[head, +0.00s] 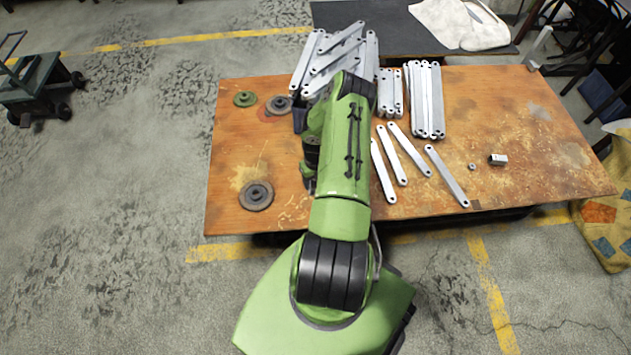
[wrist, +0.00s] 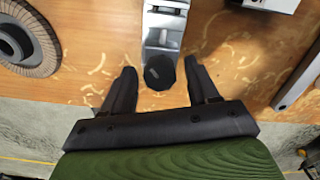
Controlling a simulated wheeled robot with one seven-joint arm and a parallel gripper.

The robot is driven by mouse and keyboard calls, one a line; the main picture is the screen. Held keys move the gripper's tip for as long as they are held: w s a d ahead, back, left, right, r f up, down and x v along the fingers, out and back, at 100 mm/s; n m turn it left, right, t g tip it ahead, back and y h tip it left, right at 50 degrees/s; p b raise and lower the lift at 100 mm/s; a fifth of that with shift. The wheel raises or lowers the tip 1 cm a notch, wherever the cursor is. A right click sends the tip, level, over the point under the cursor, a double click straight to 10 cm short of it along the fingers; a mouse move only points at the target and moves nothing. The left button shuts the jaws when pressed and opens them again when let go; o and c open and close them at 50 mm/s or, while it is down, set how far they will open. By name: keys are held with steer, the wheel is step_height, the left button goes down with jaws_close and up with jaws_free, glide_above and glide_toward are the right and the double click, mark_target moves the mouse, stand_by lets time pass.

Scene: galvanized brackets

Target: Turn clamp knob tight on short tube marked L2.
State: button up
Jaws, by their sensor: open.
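In the wrist view a black round knob (wrist: 160,72) sits at the near end of a grey metal piece (wrist: 165,28), which runs up out of the frame. This may be the clamp on the short tube; no L2 marking is readable. My gripper (wrist: 161,68) is open, with one finger on each side of the knob. Gaps show between the fingers and the knob, and the jaws hold nothing. In the head view my green arm hides the knob, and my fingers cannot be made out.
The brown worktable (head: 540,185) carries stacked galvanized brackets (head: 427,100) and several loose flat bars (head: 447,175). A grey disc (head: 256,195) lies at its left; a similar disc shows in the wrist view (wrist: 25,40). A small metal block (head: 498,159) lies right. The table's front right is clear.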

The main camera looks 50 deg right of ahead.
steer(key=n+b, duration=0.1)
steer(key=n, duration=0.5)
steer(key=shift+f+n+b, duration=0.15)
steer(key=shift+n+b, duration=0.15)
steer(key=shift+n, duration=0.1)
steer(key=n+b, duration=0.1)
steer(key=n, duration=0.4)
steer(key=c, duration=0.9)
steer(key=shift+c, duration=0.2)
